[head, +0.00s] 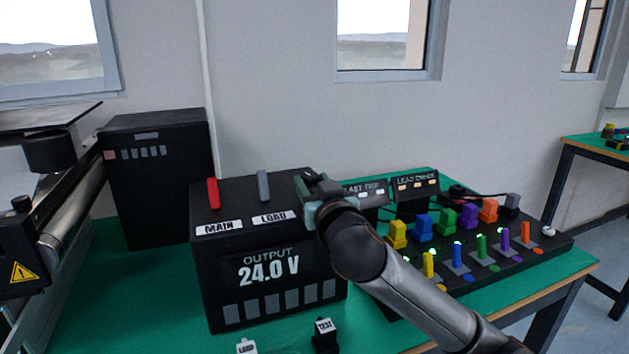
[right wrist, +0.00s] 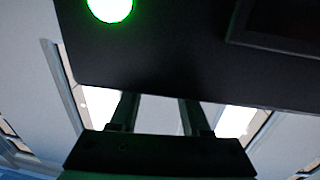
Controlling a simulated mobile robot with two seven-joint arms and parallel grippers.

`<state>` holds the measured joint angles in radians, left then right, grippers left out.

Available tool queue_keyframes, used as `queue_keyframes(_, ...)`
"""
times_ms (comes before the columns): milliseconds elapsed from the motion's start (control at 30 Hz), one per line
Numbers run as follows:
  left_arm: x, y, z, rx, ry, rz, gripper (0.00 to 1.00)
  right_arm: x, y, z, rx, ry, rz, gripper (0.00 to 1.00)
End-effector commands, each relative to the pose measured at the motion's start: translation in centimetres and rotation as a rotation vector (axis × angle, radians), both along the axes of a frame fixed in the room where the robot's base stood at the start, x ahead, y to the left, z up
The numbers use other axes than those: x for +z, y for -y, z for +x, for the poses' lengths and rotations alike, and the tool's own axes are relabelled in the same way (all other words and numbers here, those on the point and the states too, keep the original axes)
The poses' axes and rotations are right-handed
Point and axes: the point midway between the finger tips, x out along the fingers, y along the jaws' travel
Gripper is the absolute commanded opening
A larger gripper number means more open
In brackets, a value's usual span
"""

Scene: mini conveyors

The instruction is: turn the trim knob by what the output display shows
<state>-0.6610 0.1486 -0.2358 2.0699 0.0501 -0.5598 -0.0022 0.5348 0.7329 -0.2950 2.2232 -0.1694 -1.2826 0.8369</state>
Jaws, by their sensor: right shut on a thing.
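The output display (head: 268,270) on the front of the black power box (head: 215,300) reads 24.0 V. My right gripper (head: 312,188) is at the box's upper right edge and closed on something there. The trim knob itself is hidden behind my gripper and arm in the head view. In the right wrist view my two fingers (right wrist: 160,100) reach to a dark panel (right wrist: 190,55) with a lit green lamp (right wrist: 110,8). The gripped part cannot be made out there. My left gripper is not in view.
A red MAIN lever (head: 213,193) and a grey LOAD lever (head: 264,186) stand on the box top. A board (head: 555,248) with several coloured plugs and levers lies to the right. LOAD (head: 246,347) and TEST (head: 324,337) plugs stand in front. A conveyor (head: 62,225) is at left.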

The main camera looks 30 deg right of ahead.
Motion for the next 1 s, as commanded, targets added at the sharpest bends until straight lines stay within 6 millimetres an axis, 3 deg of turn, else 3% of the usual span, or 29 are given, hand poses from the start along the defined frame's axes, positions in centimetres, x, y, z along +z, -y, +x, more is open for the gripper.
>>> queue_keyframes(400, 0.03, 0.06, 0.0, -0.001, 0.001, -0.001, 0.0, 0.04, 0.03, 0.02, -0.006, 0.001, -0.003, 0.0)
queue_keyframes(433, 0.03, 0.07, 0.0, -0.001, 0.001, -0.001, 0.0, 0.04, 0.03, 0.02, -0.006, 0.001, -0.003, 0.49)
queue_keyframes(700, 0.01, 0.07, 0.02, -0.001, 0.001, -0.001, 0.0, 0.01, 0.04, 0.02, -0.006, 0.0, -0.002, 0.77)
queue_keyframes(1000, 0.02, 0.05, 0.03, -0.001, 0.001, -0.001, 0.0, -0.01, 0.04, 0.06, -0.006, -0.001, -0.002, 0.77)
